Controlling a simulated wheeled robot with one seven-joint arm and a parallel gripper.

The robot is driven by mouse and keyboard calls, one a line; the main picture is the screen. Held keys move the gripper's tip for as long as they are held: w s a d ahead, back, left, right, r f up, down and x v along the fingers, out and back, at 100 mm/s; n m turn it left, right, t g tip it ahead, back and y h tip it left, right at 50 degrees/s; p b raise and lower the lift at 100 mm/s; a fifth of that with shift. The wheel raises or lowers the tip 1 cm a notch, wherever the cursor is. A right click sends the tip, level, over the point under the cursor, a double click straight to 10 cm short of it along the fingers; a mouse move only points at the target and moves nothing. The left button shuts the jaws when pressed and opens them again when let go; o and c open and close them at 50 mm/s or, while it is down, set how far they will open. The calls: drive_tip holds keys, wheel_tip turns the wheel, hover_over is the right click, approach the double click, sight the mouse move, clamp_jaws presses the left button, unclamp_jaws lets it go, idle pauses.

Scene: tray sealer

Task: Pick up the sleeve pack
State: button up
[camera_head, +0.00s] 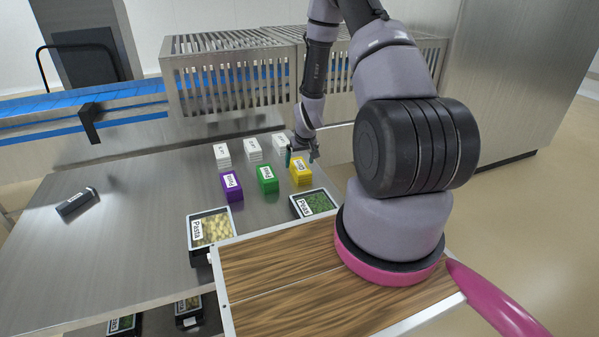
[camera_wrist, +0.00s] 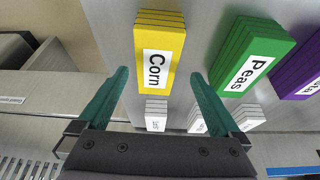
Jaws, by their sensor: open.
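Stacks of labelled sleeves stand on the steel table: a yellow Corn stack (camera_head: 301,174), a green Peas stack (camera_head: 267,180) and a purple stack (camera_head: 231,188). I cannot tell which one the task calls the sleeve pack. My gripper (camera_head: 302,157) is over the yellow stack in the head view and partly covers it. In the wrist view my gripper (camera_wrist: 160,76) has its two green fingers apart with nothing between them. The yellow Corn stack (camera_wrist: 160,25) lies between and beyond the fingertips, apart from them. The green Peas stack (camera_wrist: 250,60) is to its right.
Several white stacks (camera_head: 253,150) stand behind the coloured ones. A Pasta tray (camera_head: 193,258) and a Peas tray (camera_head: 298,210) stand in front. A dark labelled item (camera_head: 77,203) lies at left. A slatted metal guard (camera_head: 225,80) stands behind. The table's left-middle is clear.

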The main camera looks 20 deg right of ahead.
sight(300, 166)
drive_tip(key=x, duration=0.5)
drive_tip(key=shift+s+d+f, duration=0.1)
drive_tip(key=shift+s+d, duration=0.05)
drive_tip(key=shift+d, duration=0.15)
clamp_jaws()
